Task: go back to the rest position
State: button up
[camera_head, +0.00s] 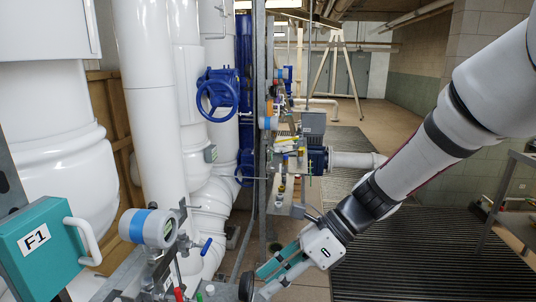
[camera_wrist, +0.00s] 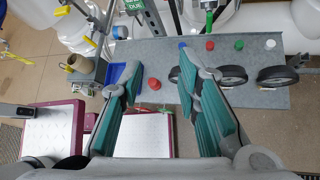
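My gripper (camera_head: 262,279) is at the lower middle of the head view, at the end of my white and grey arm, which comes in from the right. In the wrist view its two teal fingers (camera_wrist: 158,78) stand apart with a clear gap, and nothing is held between them. A small red cap (camera_wrist: 154,84) on the grey surface shows beyond and between the fingers. A white panel with a maroon edge (camera_wrist: 146,135) shows below it in the gap. From these views I cannot tell how far the fingers are from these things.
A grey bench (camera_wrist: 262,98) carries dark round wheels and coloured caps; a blue tray (camera_wrist: 121,74) is left of it. A teal F1 box (camera_head: 42,250), white pipes (camera_head: 150,100) and a blue valve wheel (camera_head: 216,95) stand left. Grated floor (camera_head: 440,260) is open at right.

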jog(key=s+d+r+n+t+h, duration=0.3)
jog(key=s+d+r+n+h, duration=0.2)
jog(key=d+n, duration=0.4)
jog(key=s+d+r+n+t+h, duration=0.4)
jog(key=s+d+r+n, duration=0.2)
jog(key=s+d+n, duration=0.2)
jog(key=d+n, duration=0.1)
jog(key=n, duration=0.1)
jog(key=shift+s+n+h, duration=0.2)
jog(key=shift+n+h, duration=0.2)
dwell(1.1)
